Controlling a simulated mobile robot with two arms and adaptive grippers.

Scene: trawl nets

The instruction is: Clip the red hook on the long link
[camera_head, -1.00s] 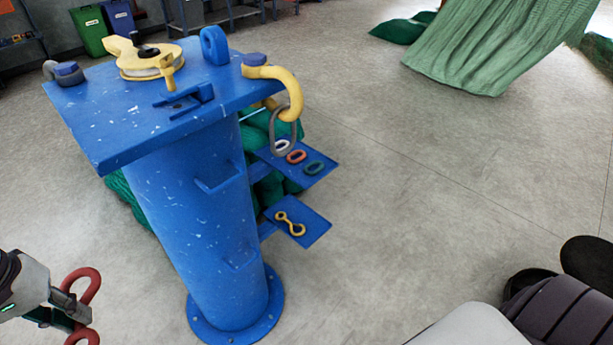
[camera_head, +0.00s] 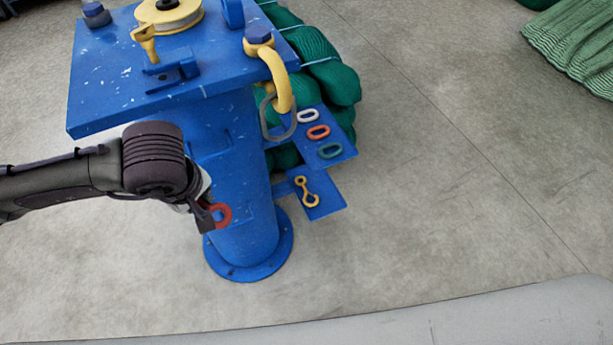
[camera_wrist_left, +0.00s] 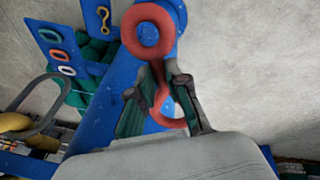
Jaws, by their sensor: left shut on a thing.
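The red hook shows in the left wrist view (camera_wrist_left: 148,30), its round eye pointing away from the wrist and its curved end between the fingers. My left gripper (camera_wrist_left: 162,108) is shut on it. In the head view the red hook (camera_head: 222,216) and the left gripper (camera_head: 207,213) are in front of the blue column, below the table top. The long link (camera_head: 278,117) is a grey oval ring hanging from the yellow hook (camera_head: 281,78) at the table's right corner. It also shows in the left wrist view (camera_wrist_left: 40,105), to the left of the gripper. My right gripper is out of view.
The blue post table (camera_head: 120,97) carries a yellow pulley block (camera_head: 170,17) and a yellow pin. A side shelf (camera_head: 341,150) holds white, red and green rings. A lower shelf (camera_head: 327,204) holds a yellow double-eyed piece.

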